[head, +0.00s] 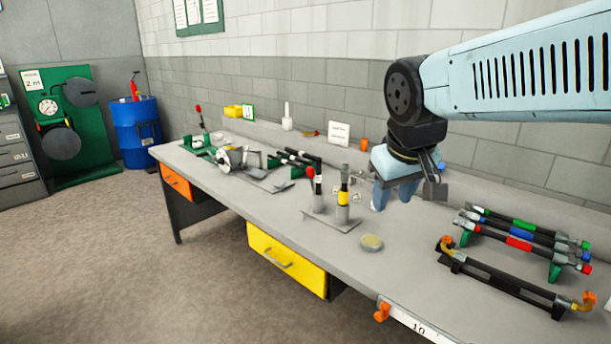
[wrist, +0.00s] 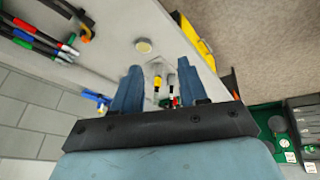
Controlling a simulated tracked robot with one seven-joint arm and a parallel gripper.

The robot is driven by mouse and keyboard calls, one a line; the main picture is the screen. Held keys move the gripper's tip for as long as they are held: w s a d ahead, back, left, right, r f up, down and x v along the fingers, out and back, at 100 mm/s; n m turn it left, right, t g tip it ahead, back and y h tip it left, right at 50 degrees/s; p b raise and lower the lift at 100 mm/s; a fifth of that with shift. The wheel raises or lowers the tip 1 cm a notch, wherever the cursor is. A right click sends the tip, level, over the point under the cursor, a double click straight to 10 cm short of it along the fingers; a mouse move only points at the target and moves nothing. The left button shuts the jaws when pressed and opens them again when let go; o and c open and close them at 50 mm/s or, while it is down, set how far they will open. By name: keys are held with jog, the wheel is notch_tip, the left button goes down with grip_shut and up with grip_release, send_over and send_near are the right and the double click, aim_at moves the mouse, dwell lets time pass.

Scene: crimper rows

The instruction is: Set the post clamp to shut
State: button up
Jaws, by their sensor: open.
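My gripper (head: 394,194) is open and empty, held above the bench to the right of a small grey plate (head: 318,216). Two upright posts stand on this plate: one has a yellow band (head: 344,196), the other a black-and-white body and red top (head: 318,188). In the wrist view the yellow-banded post (wrist: 156,83) shows between my fingers (wrist: 158,67). I cannot tell for sure which fixture is the post clamp. A green-based fixture with a raised red-tipped lever (head: 199,117) stands at the far left end. Whether a clamp is open or shut is too small to tell.
The grey bench (head: 395,265) has a clear strip in front, with a round tan disc (head: 371,242). Coloured bars on green rests (head: 520,231) and a black bar with orange ends (head: 510,280) lie right. A metal mechanism (head: 235,158) sits left. A brick wall backs the bench.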

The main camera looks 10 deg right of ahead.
jog(key=w+d+f+n+h, duration=0.1)
jog(key=w+f+n+h, duration=0.2)
jog(key=w, duration=0.7)
jog(key=w+d+f+n+g+h, duration=0.1)
jog(key=w+n+h, duration=0.35)
jog(key=w, duration=0.55)
jog(key=w+d+f+n+h, duration=0.1)
jog(key=w+f+n+h, duration=0.3)
jog(key=w, duration=0.6)
jog(key=n+t, duration=0.9)
jog(key=n, duration=0.5)
send_near(308, 175)
jog(key=x, duration=1.1)
jog(key=shift+w+d, duration=0.2)
jog(key=shift+c, duration=0.2)
jog(key=shift+a+r, duration=0.1)
grip_shut()
